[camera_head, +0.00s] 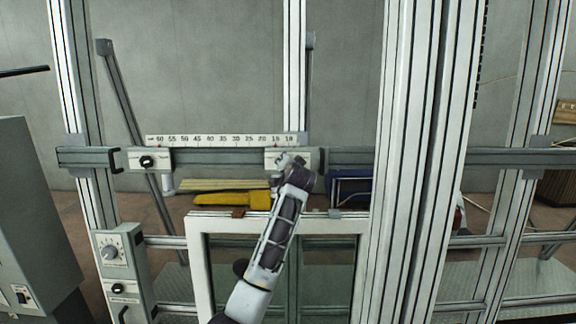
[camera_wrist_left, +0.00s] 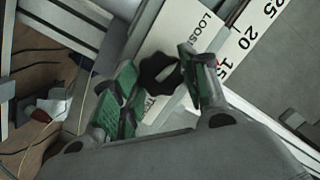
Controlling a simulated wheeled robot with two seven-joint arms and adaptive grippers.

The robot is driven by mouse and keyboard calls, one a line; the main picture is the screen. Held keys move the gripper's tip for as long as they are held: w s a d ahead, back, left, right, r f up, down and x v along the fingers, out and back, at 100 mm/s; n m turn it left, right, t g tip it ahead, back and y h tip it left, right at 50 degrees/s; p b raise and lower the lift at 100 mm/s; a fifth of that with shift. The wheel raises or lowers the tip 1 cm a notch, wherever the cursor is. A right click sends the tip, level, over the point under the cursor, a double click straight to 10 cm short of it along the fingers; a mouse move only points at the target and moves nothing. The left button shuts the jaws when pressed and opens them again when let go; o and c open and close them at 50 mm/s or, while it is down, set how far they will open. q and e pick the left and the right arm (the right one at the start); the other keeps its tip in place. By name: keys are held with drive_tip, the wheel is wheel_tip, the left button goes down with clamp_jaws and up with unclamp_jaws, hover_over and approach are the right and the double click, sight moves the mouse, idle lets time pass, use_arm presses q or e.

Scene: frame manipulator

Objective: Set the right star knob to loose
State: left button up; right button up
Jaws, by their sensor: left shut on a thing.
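The right star knob (camera_wrist_left: 158,74) is black and lobed, on a pale plate marked with letters that begin "LOOS" in the left wrist view. My left gripper (camera_wrist_left: 152,88) has its green-padded fingers on both sides of the knob and is shut on it. In the head view, my left gripper (camera_head: 288,163) reaches up to the right clamp block (camera_head: 270,155) on the rail and hides most of the knob. The left star knob (camera_head: 146,162) sits on its own block at the rail's left. My right gripper is not in view.
A white ruler (camera_head: 225,141) runs above the grey rail (camera_head: 215,158). A white-framed window (camera_head: 200,260) stands below the rail, behind my left arm. A yellow-handled tool (camera_head: 232,199) lies behind. A control box with a dial (camera_head: 110,252) is at the left. Tall aluminium posts (camera_head: 425,130) stand at the right.

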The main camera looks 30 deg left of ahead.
use_arm(q)
drive_tip(key=o, duration=0.9)
drive_tip(key=shift+f, duration=0.2)
drive_tip(key=shift+o, duration=0.5)
drive_tip(key=shift+r, duration=0.1)
drive_tip(key=shift+s+d, duration=0.1)
drive_tip(key=v, duration=1.1)
drive_tip(key=shift+s+d, duration=0.25)
drive_tip(key=shift+w, duration=0.1)
